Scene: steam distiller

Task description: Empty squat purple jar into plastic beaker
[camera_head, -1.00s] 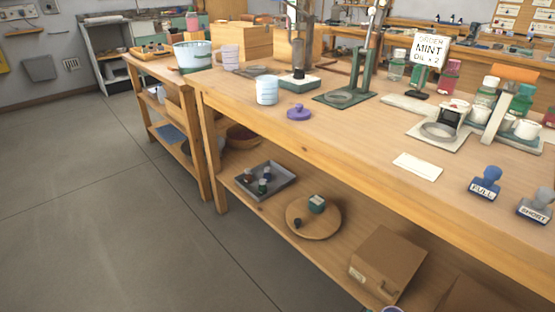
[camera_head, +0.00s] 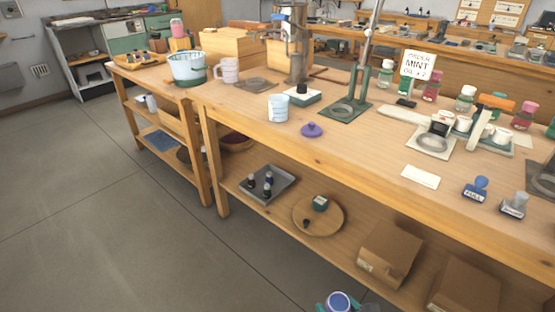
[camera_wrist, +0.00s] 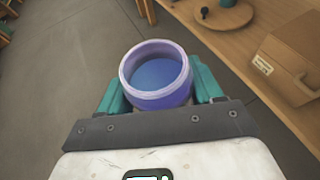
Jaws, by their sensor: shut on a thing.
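The squat purple jar (camera_wrist: 157,98) is upright and open-topped between the teal fingers of my gripper (camera_wrist: 162,85), which is shut on it. Its inside looks blue; I cannot tell how full it is. In the head view the jar (camera_head: 338,301) shows at the bottom edge, in front of the bench and low in the picture. A whitish beaker with blue marks (camera_head: 278,108), likely the plastic beaker, stands on the bench top near its front edge. The jar is apart from it. A purple lid (camera_head: 311,130) lies on the bench to the beaker's right.
A handled jug (camera_head: 228,70) and a bucket (camera_head: 187,68) stand farther left. A green-based stand (camera_head: 345,110) is behind the lid. A white card (camera_head: 420,177) and stamps (camera_head: 476,188) lie right. The lower shelf holds a tray (camera_head: 267,184) and boxes (camera_head: 390,252). Floor at left is clear.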

